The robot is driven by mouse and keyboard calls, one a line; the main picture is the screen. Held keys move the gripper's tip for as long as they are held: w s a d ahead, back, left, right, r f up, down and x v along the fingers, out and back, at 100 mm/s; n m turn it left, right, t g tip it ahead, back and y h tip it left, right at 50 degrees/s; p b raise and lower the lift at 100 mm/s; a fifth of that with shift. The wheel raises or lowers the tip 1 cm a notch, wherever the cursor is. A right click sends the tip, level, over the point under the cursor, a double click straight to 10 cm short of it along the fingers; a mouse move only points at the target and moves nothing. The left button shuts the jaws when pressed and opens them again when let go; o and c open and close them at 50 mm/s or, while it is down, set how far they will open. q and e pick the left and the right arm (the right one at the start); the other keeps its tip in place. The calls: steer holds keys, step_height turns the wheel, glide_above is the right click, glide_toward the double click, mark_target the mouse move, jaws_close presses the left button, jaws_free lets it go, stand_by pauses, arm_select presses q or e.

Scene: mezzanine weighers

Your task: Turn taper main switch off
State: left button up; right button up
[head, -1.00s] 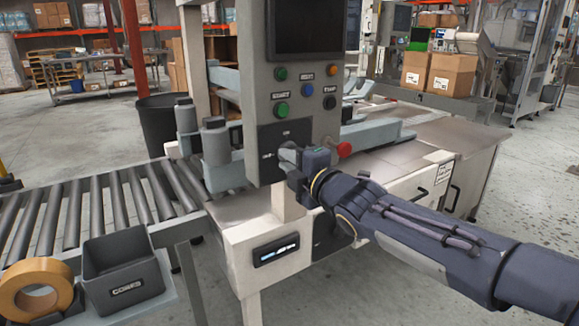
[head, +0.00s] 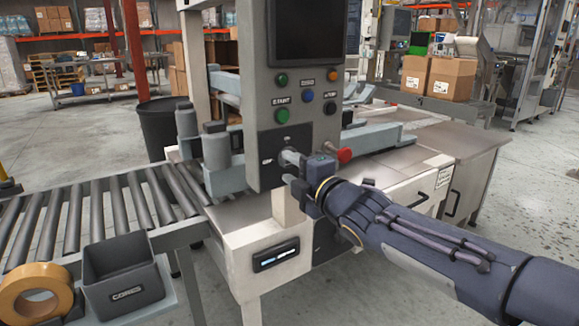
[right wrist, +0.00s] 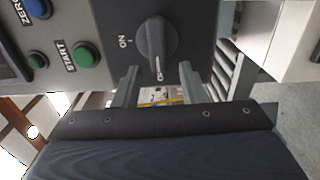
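The taper main switch is a grey rotary knob (head: 289,157) on the lower part of the grey control panel (head: 258,100). In the right wrist view the knob (right wrist: 155,40) has its white-marked end pointing down, away from the ON label and toward a second label, mostly covered, of which an O shows. My right gripper (head: 296,171) is just in front of and below the knob. In the right wrist view its two fingers (right wrist: 158,88) are apart with nothing between them, and the knob lies beyond their tips. My left gripper is not in view.
A red knob (head: 344,155) sticks out right of my right gripper. Green start (head: 282,115), blue, black and orange buttons sit above on the panel. A roller conveyor (head: 90,215) runs left, with a dark bin (head: 122,275) and tape roll (head: 36,292) in front.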

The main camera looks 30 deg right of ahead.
steer(key=s+p, duration=0.2)
steer(key=s, duration=0.4)
steer(key=shift+s+d, duration=0.2)
steer(key=shift+s, duration=0.15)
